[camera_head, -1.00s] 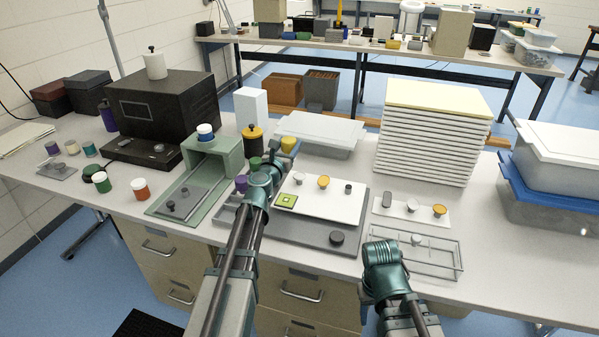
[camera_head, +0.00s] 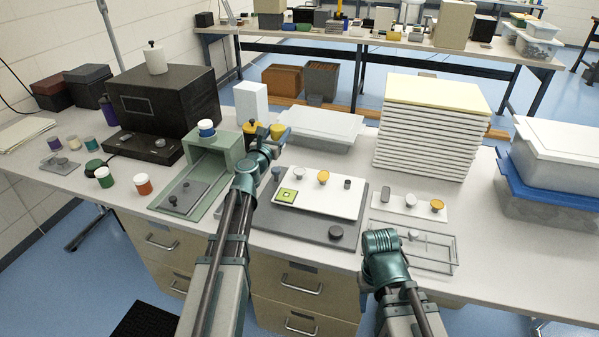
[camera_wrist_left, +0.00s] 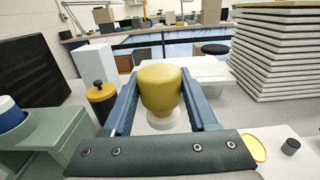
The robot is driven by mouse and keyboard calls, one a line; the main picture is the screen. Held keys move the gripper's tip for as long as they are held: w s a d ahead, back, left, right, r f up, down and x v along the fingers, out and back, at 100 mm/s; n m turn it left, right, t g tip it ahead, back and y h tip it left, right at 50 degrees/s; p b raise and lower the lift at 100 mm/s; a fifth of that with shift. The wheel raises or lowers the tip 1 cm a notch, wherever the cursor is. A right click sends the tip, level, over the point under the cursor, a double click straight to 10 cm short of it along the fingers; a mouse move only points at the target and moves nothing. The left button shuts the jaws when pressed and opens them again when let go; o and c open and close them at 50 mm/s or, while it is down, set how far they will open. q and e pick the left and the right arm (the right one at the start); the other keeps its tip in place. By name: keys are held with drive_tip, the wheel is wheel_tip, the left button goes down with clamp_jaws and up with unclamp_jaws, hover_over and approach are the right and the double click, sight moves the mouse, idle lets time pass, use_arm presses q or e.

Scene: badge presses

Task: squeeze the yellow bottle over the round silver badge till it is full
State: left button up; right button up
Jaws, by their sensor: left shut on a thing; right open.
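The yellow bottle (camera_head: 278,128) is held in my left gripper (camera_head: 282,135), beyond the white board. In the left wrist view the yellow bottle (camera_wrist_left: 161,88) sits between the two blue fingers, above a pale surface. A round silver badge (camera_head: 299,173) stands on the white board, to the right of the green square. The left gripper is up and behind this badge, apart from it. I cannot make out the silver badge in the wrist view. My right gripper (camera_head: 382,243) is low at the table's front, empty beside the clear tray; its fingers are hardly visible.
A yellow round badge (camera_head: 323,177) and a small dark piece (camera_head: 347,184) share the white board (camera_head: 335,204). A second white plate (camera_head: 398,213) holds more pieces. A green stand (camera_head: 222,160), a black-topped yellow jar (camera_wrist_left: 101,97) and a tall stack (camera_head: 430,135) surround the space.

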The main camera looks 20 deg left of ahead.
use_arm(q)
drive_tip(key=d+f+b, duration=0.1)
drive_tip(key=d, duration=0.1)
drive_tip(key=d+f+b, duration=0.3)
drive_tip(key=d, duration=0.1)
drive_tip(key=shift+f, duration=0.25)
drive_tip(key=shift+d+f+b, duration=0.25)
drive_tip(key=shift+d+b, duration=0.2)
drive_tip(key=shift+d, duration=0.05)
drive_tip(key=o, duration=0.5)
drive_tip(key=shift+c, duration=0.2)
drive_tip(key=c, duration=0.4)
drive_tip(key=shift+o, duration=0.2)
clamp_jaws()
idle(1.3)
